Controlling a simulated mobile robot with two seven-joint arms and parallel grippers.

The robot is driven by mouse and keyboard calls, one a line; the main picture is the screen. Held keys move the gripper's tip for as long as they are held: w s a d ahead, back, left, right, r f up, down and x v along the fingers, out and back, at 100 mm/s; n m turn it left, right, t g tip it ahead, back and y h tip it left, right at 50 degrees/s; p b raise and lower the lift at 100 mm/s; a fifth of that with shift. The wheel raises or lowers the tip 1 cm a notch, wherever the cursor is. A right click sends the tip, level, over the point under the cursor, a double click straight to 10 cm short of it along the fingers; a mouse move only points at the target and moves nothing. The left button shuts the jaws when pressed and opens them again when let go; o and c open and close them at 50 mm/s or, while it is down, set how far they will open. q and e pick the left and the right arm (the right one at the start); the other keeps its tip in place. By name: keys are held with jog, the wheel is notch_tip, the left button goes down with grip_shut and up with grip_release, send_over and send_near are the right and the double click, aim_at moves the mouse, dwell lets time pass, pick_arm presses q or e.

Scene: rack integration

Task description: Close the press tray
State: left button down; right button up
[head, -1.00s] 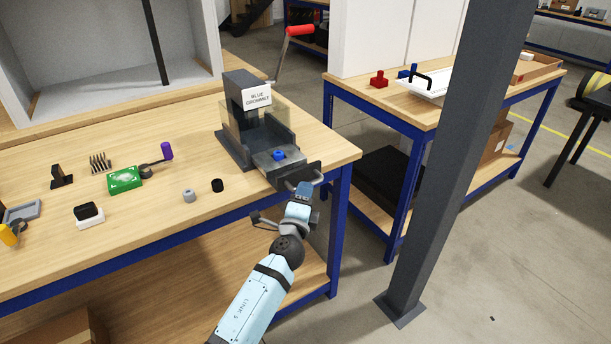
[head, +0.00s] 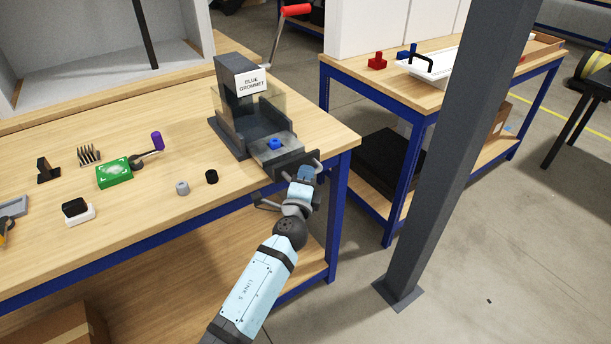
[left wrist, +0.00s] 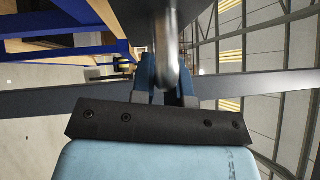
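The press (head: 232,105) stands on the wooden workbench near its right corner, with a "BLUE GROMMET" sign on it. Its grey tray (head: 270,158) sticks out at the front, and a blue grommet (head: 275,144) sits on it. The tray's handle (head: 317,160) is at the outer end. My left gripper (head: 309,171) is at this handle. In the left wrist view the metal handle (left wrist: 165,60) lies snugly between the close-set blue fingers, which look shut on it; the exact contact is partly hidden. My right gripper is out of view.
A lever with a red grip (head: 296,10) rises behind the press. A grey post (head: 440,170) stands right of my left arm.

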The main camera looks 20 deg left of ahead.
pick_arm(q)
jog(key=w+a, duration=0.1)
jog(key=a, duration=0.1)
jog(key=w+a, duration=0.4)
jog(key=shift+a+b, duration=0.3)
jog(key=shift+b, duration=0.1)
jog(key=c, duration=1.1)
grip_release()
jog(key=s, duration=0.4)
jog(key=s+d+f, duration=0.1)
jog(key=s, duration=0.4)
jog(key=s+f+b, duration=0.1)
jog(key=s, duration=0.3)
jog(key=shift+s+d, duration=0.25)
jog(key=shift+d, duration=0.05)
